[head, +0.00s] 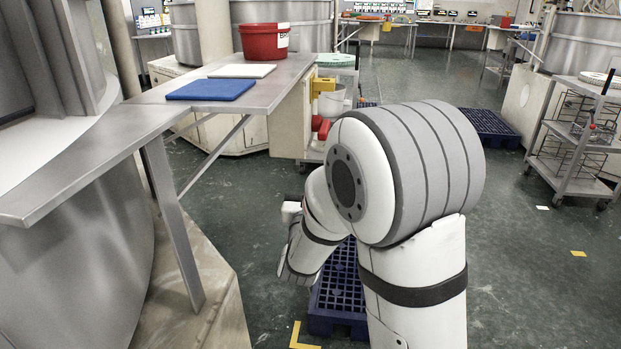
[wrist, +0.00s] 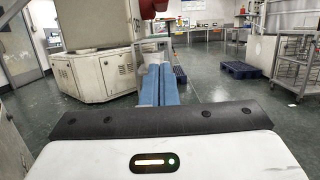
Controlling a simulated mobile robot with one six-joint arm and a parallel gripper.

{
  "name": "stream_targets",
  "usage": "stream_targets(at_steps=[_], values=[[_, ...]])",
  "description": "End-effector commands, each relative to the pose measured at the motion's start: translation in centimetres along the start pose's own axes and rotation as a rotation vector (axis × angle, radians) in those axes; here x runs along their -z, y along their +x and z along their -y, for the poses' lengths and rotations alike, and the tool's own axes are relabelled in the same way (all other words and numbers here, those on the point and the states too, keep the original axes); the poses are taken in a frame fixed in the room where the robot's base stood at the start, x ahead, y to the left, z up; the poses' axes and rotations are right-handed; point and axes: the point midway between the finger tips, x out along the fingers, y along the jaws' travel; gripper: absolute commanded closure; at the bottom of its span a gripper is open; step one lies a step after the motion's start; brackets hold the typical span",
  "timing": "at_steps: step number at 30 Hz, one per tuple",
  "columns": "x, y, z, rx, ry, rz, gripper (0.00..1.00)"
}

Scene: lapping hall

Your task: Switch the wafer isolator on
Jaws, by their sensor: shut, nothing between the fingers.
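My gripper (wrist: 160,68) shows in the wrist view as two blue fingers side by side, shut with nothing between them. It points forward over the open floor, with a machine cabinet ahead to the left. In the head view my arm hides the fingers. I cannot pick out the wafer isolator for certain in either view. A red part (head: 320,126) sits below a yellow bracket (head: 322,86) at the end of the bench in the head view, but I cannot tell what it is. My gripper is apart from anything visible.
A steel bench (head: 115,125) on the left carries a blue pad (head: 210,90), a white pad (head: 242,71) and a red bucket (head: 262,42). A blue pallet (head: 338,290) lies beyond my arm. A trolley (head: 575,150) stands right. The aisle floor is mostly clear.

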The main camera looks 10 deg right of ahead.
Motion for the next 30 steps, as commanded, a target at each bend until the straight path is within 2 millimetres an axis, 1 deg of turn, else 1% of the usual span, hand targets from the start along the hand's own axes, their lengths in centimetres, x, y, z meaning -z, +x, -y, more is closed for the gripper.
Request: stream_targets(at_steps=[1, 6, 11, 12, 15, 18, 23, 30], values=[[0.2, 1.0, 0.1, 0.003, 0.001, 0.001, 1.0], [0.2, 4.8, 0.1, 0.005, 0.0, 0.003, 1.0], [0.2, 8.0, 0.1, 0.003, 0.001, 0.002, 1.0], [-1.0, 8.0, 0.1, 0.002, 0.002, 0.006, 1.0], [-2.4, 8.2, 0.1, 0.001, 0.002, 0.003, 1.0], [-3.3, 8.5, 0.1, 0.002, 0.001, 0.002, 1.0], [-3.9, 8.6, 0.1, 0.002, 0.001, 0.0, 1.0], [-3.9, 8.7, 0.1, 0.002, 0.0, -0.001, 1.0]])
